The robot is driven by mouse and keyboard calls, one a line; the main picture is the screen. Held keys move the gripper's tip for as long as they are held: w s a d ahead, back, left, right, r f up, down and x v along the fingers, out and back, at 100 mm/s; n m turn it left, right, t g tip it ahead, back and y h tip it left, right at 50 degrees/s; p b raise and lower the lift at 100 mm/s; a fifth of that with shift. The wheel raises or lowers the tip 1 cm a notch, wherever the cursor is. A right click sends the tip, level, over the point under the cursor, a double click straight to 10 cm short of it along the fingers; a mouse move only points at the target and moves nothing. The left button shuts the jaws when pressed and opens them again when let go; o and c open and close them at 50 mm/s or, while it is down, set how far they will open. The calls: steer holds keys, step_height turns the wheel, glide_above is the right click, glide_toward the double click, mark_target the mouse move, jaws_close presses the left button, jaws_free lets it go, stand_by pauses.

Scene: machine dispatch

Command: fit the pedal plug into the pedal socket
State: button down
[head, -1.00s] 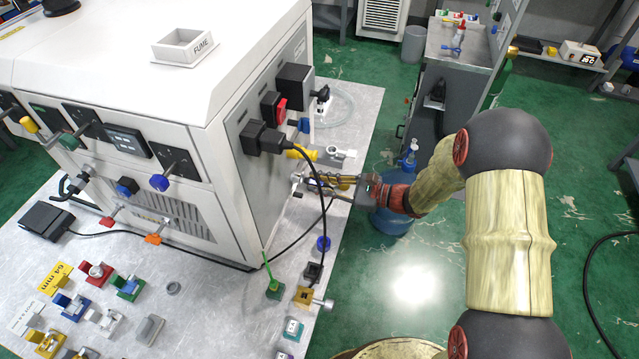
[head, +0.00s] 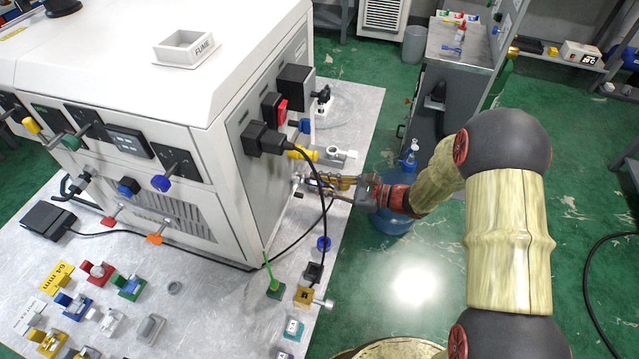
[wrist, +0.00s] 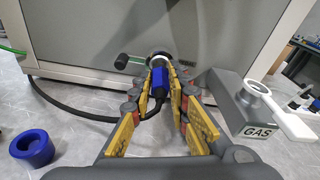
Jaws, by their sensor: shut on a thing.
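The pedal plug (wrist: 159,82) is blue with a dark tip end and a black cable from its rear. It sits between the fingers of my gripper (wrist: 169,92), which is shut on it. The plug's front points at the machine's side panel, at a pale round collar (wrist: 159,57) that seems to be the pedal socket. The plug hides most of the socket, so I cannot tell how far it is in. In the head view my gripper (head: 330,183) is low beside the panel; its fingers hide the plug. The black pedal (head: 47,221) lies on the table's left.
The pedal cable (wrist: 75,108) loops left of the plug. A grey GAS block (wrist: 245,110) with a white fitting stands close on the right. A blue ring (wrist: 32,148) lies at left. A black power plug (head: 262,139) with hanging cable is above my gripper.

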steer(key=shift+x, duration=0.85)
stand_by(0.3)
steer(key=c, duration=1.6)
jaws_free()
steer(key=shift+r, duration=0.1)
steer(key=shift+f+p+v, duration=0.1)
steer(key=shift+p+v, duration=0.05)
steer(key=shift+v, duration=0.7)
steer(key=shift+f+p+v, duration=0.15)
steer(key=shift+v, duration=0.75)
